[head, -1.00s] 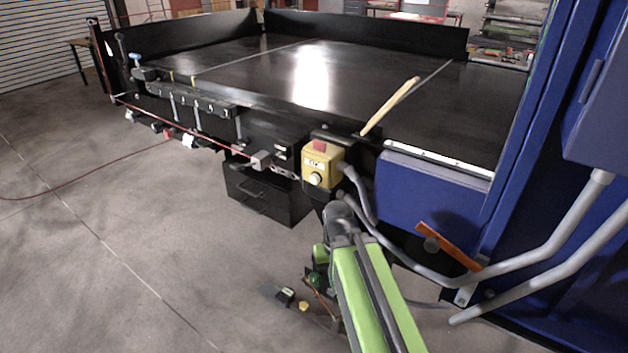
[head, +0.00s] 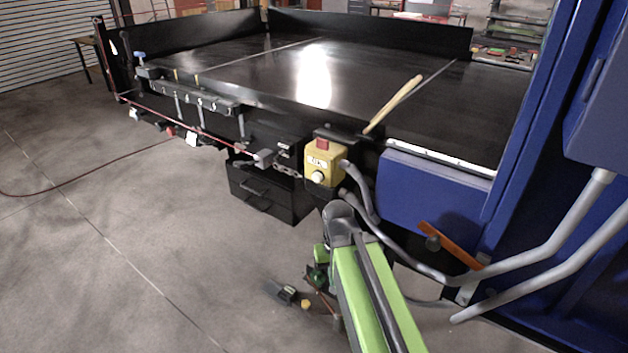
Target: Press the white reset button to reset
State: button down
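The white reset button (head: 317,178) is a small round knob low on the front of a yellow control box (head: 325,159). A red button (head: 322,144) sits on top of the box, above a small white label. The box is fixed at the near edge of the black table. My gripper (head: 285,294) hangs low, below and a little left of the box, well apart from the button. Its dark parts are small and partly hidden behind my green arm, so I cannot tell whether it is open or shut.
A grey cable runs from the box past a blue cabinet (head: 435,203) at right. A wooden stick (head: 394,104) lies on the black table (head: 240,75). A black drawer unit (head: 262,190) stands under the table, left of the box. The concrete floor at left is open, crossed by a red cord.

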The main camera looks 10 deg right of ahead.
aim_at(317, 177)
jog(key=u, duration=0.65)
jog(key=k, duration=1.1)
jog(key=u, duration=0.75)
jog(key=k, duration=0.25)
jog(key=u, duration=0.7)
jog(key=i, duration=1.5)
jog(key=z, duration=0.5)
jog(key=k, duration=0.9)
jog(key=z, duration=0.2)
jog(key=i, duration=0.9)
jog(key=u, duration=0.1)
